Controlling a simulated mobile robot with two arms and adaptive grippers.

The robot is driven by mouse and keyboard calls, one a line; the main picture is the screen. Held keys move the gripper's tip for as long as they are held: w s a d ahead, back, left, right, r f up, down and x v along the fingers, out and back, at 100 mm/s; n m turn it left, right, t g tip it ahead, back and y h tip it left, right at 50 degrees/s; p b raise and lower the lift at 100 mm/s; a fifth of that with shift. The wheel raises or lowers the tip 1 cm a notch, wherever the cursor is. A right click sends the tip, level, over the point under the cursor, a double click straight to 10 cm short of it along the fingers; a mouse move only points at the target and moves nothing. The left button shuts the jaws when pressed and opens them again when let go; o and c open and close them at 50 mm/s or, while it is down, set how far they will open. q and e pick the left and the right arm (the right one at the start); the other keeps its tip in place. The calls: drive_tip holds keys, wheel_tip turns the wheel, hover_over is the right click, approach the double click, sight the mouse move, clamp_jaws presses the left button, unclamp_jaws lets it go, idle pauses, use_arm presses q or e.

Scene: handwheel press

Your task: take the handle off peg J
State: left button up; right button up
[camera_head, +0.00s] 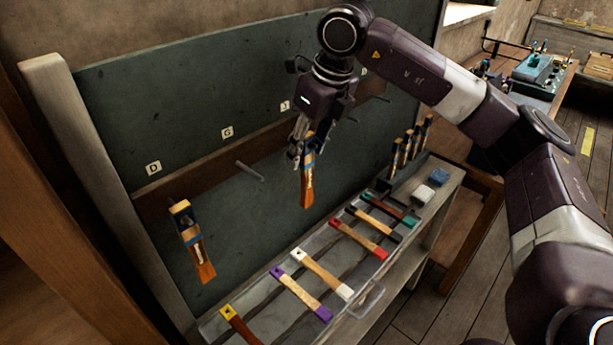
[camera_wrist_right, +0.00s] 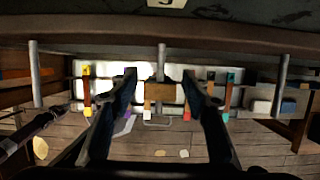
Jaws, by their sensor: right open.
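Peg J's label (camera_head: 285,105) is on the dark green board (camera_head: 190,100); it also shows at the top of the right wrist view (camera_wrist_right: 166,3). The handle at peg J (camera_head: 307,186), orange-brown with a blue band, hangs upright below the board's wooden rail. My right gripper (camera_head: 301,140) is at its upper end, pointing down, with its fingers open. In the right wrist view, peg J (camera_wrist_right: 161,58) points toward the handle's brown top (camera_wrist_right: 158,90), which lies between the two spread fingers. Whether a finger touches it I cannot tell.
Another handle (camera_head: 192,240) hangs at peg D. The peg under G (camera_head: 249,171) is bare. Below, a clear tray (camera_head: 367,300) holds several handles with coloured ends. White (camera_head: 424,193) and blue (camera_head: 439,177) blocks lie right of it, near several upright handles (camera_head: 408,148).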

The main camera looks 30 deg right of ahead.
drive_tip(key=shift+c, duration=0.5)
drive_tip(key=c, duration=1)
drive_tip(key=shift+o, duration=0.2)
drive_tip(key=shift+r, duration=0.1)
drive_tip(key=shift+r, duration=0.2)
drive_tip(key=shift+s, duration=0.1)
drive_tip(key=s+d+b, duration=0.2)
drive_tip(key=s, duration=0.4)
drive_tip(key=shift+s+d+b, duration=0.15)
drive_tip(key=shift+s+b, duration=0.1)
drive_tip(key=shift+b, duration=0.1)
drive_tip(key=shift+r, duration=0.1)
idle(0.3)
